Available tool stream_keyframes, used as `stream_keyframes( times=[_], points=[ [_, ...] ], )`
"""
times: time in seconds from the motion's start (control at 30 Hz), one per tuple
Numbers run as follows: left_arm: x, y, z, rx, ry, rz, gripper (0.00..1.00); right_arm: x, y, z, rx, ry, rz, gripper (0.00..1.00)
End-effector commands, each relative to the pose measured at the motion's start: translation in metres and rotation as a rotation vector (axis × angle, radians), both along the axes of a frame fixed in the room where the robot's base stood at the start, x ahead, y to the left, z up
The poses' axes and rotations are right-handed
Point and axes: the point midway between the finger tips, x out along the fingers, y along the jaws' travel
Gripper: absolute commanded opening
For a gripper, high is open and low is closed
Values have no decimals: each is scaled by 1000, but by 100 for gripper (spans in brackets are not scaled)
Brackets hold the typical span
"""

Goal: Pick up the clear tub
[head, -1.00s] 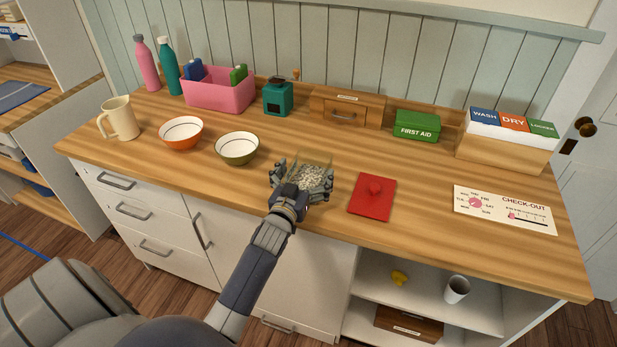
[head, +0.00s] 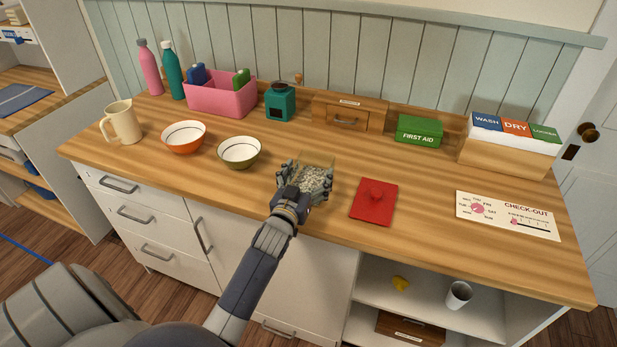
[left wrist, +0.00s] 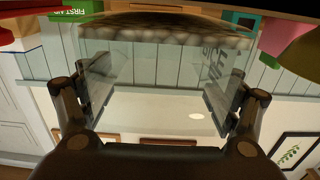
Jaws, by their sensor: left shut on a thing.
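The clear tub (head: 316,180) holds a layer of pale, grainy contents and is at the front middle of the counter in the head view. My left gripper (head: 305,186) is shut on it, with one finger on each side. In the left wrist view the tub (left wrist: 160,70) fills the space between the two finger pads, and its contents show as a band of pale pebbly bits. I cannot tell whether the tub's base touches the counter. My right gripper is not in view.
A red lid-like piece (head: 374,201) lies just right of the tub. A green bowl (head: 239,152) and an orange bowl (head: 184,137) stand to the left. A first aid box (head: 419,130) stands at the back, and a check-out card (head: 508,215) lies at the right.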

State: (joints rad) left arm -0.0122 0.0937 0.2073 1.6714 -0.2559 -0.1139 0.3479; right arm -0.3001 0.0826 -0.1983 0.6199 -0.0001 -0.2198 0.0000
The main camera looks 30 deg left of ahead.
Motion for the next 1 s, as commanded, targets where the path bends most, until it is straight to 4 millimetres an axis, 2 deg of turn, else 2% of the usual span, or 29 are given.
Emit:
stream_keyframes(
  times=[0.47, 0.77, 1.0],
  points=[
    [-1, 0, 28, 1, -1, 0, 55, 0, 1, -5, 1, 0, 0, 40],
    [-25, 3, 29, 1, -1, -1, 55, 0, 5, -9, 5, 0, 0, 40],
    [-57, 7, 31, 2, 0, 0, 55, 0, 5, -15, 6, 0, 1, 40]
  ],
)
